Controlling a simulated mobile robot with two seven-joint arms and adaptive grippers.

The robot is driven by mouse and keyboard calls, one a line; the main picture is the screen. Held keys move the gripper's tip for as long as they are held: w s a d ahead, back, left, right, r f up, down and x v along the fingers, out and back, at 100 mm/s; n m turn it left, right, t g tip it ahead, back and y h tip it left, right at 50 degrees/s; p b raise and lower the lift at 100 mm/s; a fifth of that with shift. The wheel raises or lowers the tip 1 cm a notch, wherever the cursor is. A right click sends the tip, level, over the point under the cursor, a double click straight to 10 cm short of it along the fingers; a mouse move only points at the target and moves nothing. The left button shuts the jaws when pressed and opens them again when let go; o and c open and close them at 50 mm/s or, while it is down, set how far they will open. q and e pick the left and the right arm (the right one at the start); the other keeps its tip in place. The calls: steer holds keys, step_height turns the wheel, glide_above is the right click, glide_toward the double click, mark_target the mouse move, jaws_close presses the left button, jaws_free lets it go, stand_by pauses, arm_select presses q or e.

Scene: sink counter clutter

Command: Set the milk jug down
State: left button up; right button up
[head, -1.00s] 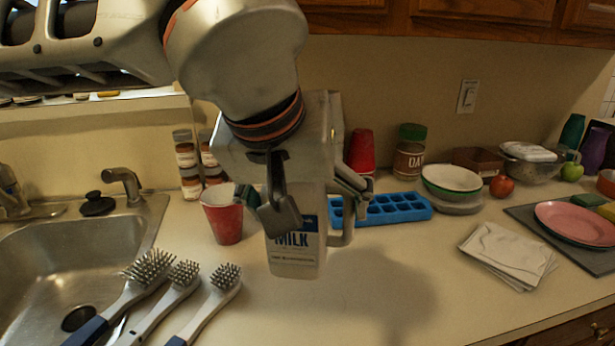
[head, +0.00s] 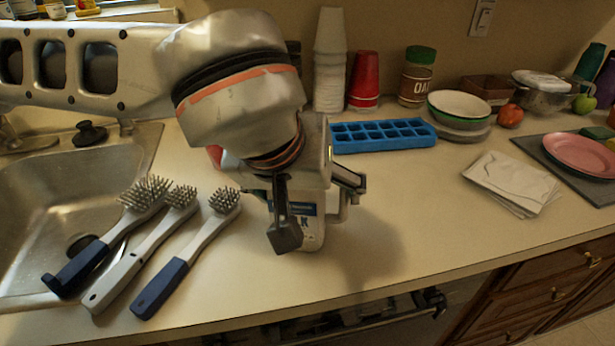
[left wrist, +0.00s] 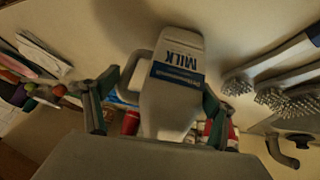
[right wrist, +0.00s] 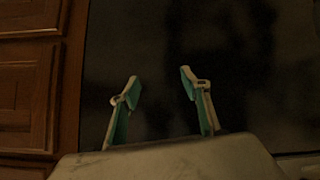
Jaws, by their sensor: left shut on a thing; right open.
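The milk jug (head: 313,234) is white with a blue label and stands upright over the counter (head: 420,260), right of the brushes. My left gripper (head: 318,205) comes down from above and is shut on it, hiding its upper part. The left wrist view shows the jug (left wrist: 172,100) between the two fingers, with its "MILK" label and handle. I cannot tell whether its base touches the counter. My right gripper (right wrist: 160,85) is open and empty in the right wrist view, in front of a dark panel.
Several brushes (head: 185,245) lie beside the sink (head: 40,200). A blue ice tray (head: 383,136), red cups (head: 365,80) and white cups (head: 329,60) stand behind the jug. Papers (head: 512,183) lie right. The counter between jug and papers is clear. A red cup (head: 214,154) is mostly hidden.

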arm_select(q)
steer(key=o, duration=2)
steer(key=shift+s, duration=0.1)
steer(key=shift+o, duration=0.2)
steer(key=p+v, duration=0.1)
steer(key=v, duration=1.1)
steer(key=shift+p, duration=0.4)
steer(key=shift+s+d, duration=0.1)
